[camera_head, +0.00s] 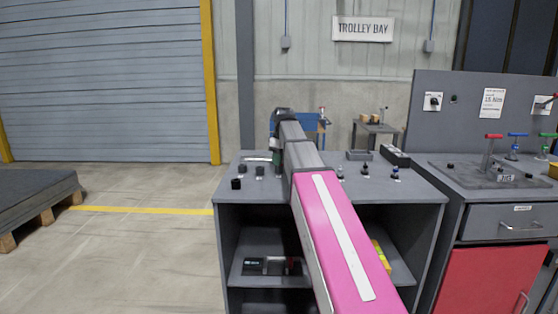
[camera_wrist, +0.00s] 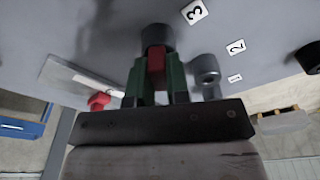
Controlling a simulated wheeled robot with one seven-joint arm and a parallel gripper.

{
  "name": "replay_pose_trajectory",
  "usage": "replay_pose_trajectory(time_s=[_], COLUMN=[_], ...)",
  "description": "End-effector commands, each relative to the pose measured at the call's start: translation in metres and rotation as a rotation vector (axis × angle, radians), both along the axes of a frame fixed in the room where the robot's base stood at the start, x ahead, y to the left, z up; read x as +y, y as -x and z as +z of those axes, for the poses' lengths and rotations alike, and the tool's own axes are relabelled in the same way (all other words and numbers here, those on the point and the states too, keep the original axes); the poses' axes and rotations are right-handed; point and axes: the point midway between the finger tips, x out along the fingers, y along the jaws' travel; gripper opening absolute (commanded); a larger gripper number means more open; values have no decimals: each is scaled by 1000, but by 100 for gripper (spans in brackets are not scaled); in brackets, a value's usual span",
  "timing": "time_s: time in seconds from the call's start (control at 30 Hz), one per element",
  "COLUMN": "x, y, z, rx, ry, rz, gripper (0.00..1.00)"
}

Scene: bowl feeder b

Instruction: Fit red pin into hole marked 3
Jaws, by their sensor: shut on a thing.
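My gripper (camera_wrist: 158,80) has green fingers, shut on the red pin (camera_wrist: 156,60), of which a short red part shows between them. A dark round holder (camera_wrist: 157,38) is straight beyond the fingertips, near the label 3 (camera_wrist: 194,12). The pin's far end meets or overlaps this holder in the picture; I cannot tell how far in it is. In the head view my gripper (camera_head: 277,152) is low over the back left of the grey bench top, and my arm hides the pin. Two dark holders (camera_head: 236,184) (camera_head: 259,170) stand to its left.
The wrist view shows another holder (camera_wrist: 207,72) near label 2 (camera_wrist: 236,47), and a red-ended object (camera_wrist: 99,101). Small knobbed pins (camera_head: 365,168) and a dark tray (camera_head: 394,155) are on the bench's right. A panel with levers (camera_head: 490,150) stands further right.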

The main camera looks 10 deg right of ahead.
Motion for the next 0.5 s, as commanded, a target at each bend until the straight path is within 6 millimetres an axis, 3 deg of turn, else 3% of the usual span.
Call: replay_pose_trajectory(time_s=[0.33, 0.37, 0.43, 0.5], x=[0, 0, 0, 0], y=[0, 0, 0, 0], z=[0, 0, 0, 0], rx=[0, 0, 0, 0], ry=[0, 0, 0, 0], rz=[0, 0, 0, 0], gripper=[0, 23, 46, 46])
